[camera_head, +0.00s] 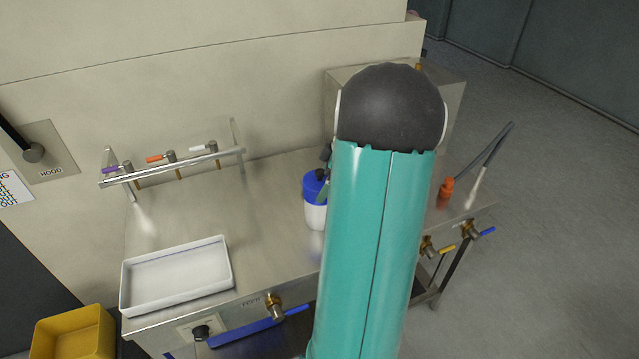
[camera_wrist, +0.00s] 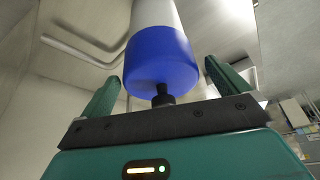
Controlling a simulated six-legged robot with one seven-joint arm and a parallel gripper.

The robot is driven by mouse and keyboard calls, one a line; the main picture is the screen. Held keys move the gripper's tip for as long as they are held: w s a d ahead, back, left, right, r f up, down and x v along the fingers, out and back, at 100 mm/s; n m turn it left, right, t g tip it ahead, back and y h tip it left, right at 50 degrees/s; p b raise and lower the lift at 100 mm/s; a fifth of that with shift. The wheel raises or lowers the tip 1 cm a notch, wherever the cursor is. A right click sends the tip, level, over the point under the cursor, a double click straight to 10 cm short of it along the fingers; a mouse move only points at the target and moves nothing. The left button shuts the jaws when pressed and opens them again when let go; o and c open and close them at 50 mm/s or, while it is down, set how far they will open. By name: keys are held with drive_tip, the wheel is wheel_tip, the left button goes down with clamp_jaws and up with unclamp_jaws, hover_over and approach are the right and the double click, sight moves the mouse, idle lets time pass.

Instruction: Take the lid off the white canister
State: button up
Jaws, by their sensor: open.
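The white canister (camera_head: 315,216) stands upright on the steel bench, partly hidden behind my teal arm. Its blue lid (camera_head: 310,188) is on top. In the wrist view the lid (camera_wrist: 160,58) fills the upper middle, with the white canister body (camera_wrist: 155,14) beyond it. A small dark knob (camera_wrist: 163,96) on the lid points toward my gripper's palm. My gripper (camera_wrist: 162,72) is open, with one green finger on each side of the lid. I cannot tell whether either finger touches it. In the head view the gripper is mostly hidden by my arm.
A white tray (camera_head: 128,292) lies on the bench at left. Behind it is a rail (camera_head: 190,165) with coloured valve handles. An orange-red bottle (camera_head: 447,188) stands right of my arm. A yellow bin (camera_head: 75,333) is at lower left. The bench between tray and canister is clear.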

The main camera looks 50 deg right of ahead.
drive_tip(key=shift+x, duration=1.2)
drive_tip(key=c, duration=0.9)
drive_tip(key=shift+r, duration=0.1)
